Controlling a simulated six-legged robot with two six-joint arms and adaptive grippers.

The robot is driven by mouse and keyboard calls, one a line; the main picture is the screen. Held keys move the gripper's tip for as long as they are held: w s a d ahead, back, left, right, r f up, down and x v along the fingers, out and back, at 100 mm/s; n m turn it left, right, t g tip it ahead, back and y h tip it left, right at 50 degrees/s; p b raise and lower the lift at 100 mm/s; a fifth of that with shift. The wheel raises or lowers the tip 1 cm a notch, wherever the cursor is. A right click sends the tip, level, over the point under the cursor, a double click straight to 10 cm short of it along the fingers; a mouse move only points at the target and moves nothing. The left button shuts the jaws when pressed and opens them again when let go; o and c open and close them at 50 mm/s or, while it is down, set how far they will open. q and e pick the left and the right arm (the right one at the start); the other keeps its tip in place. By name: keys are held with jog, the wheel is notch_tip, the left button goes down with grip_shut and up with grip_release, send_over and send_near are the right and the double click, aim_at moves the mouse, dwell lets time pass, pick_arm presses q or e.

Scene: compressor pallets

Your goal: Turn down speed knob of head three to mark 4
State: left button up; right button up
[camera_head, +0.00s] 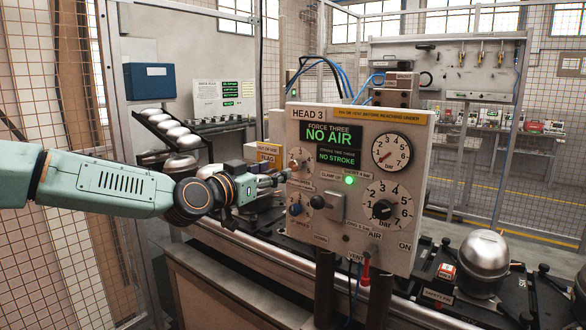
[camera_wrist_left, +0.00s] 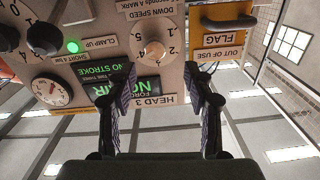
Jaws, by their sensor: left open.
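The HEAD 3 panel (camera_head: 350,215) is a pale upright box with a green screen reading NO AIR and NO STROKE. Its down speed knob (camera_wrist_left: 154,52) is a small copper-coloured disc with a numbered dial, seen upside down in the left wrist view. In the head view this knob (camera_head: 296,163) is at the panel's upper left. My left gripper (camera_head: 278,179) is open and empty, reaching the panel's left side just below the knob. In the left wrist view its fingers (camera_wrist_left: 161,84) are spread apart, with the knob beyond the gap. Which mark the knob points to is unclear.
A blue knob (camera_head: 296,209), a dark lever knob (camera_head: 318,202), a black-knobbed dial (camera_head: 382,209) and a red vent handle (camera_head: 366,272) are close by on the panel. A yellow OUT OF USE flag box (camera_head: 269,155) stands left. A metal dome (camera_head: 484,255) sits right.

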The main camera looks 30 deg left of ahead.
aim_at(293, 164)
pick_arm(q)
jog(key=shift+w+d+f+b, duration=0.15)
jog(key=shift+w+b, duration=0.05)
jog(key=shift+w, duration=0.4)
jog(key=shift+w+d+f+b, duration=0.1)
jog(key=shift+w+d+b, duration=0.05)
jog(key=shift+w, duration=0.4)
jog(key=shift+w+d+r, duration=0.1)
jog(key=shift+w+d, duration=0.1)
jog(key=shift+w, duration=0.3)
jog(key=shift+w+d+r, duration=0.1)
jog(key=shift+w+d, duration=0.05)
jog(key=shift+w, duration=0.35)
jog(key=shift+w+a, duration=0.3)
jog(key=shift+w, duration=0.8)
jog(key=shift+w+d+f, duration=0.1)
jog(key=shift+w, duration=0.15)
jog(key=shift+d, duration=0.2)
jog(key=shift+s+r, duration=0.1)
jog(key=shift+r, duration=0.1)
